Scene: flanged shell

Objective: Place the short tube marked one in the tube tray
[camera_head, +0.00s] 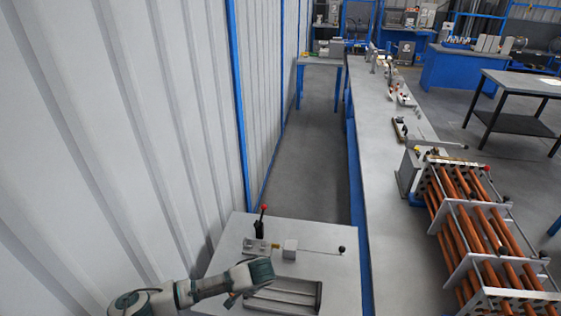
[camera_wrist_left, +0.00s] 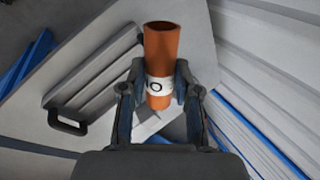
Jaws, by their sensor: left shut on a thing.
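My left gripper (camera_wrist_left: 160,88) is shut on a short orange tube (camera_wrist_left: 161,42). The tube has an open upper end and a white band with a dark, round-looking mark; I cannot read it as a one. In the head view my left gripper (camera_head: 234,298) is small and dark beside the tray, and the tube is hidden there. The grey tube tray (camera_head: 318,298) lies on the near table, right of the gripper. In the wrist view the ridged tray (camera_wrist_left: 95,75) with a dark handle lies beyond and left of the tube. My right gripper is out of view.
The near table (camera_head: 338,258) also bears a fixture with a red-tipped lever (camera_head: 261,222), a small grey block (camera_head: 290,249) and a thin rod with a black knob. A corrugated wall stands left. A long bench and a rack of long orange tubes (camera_head: 470,210) stand right.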

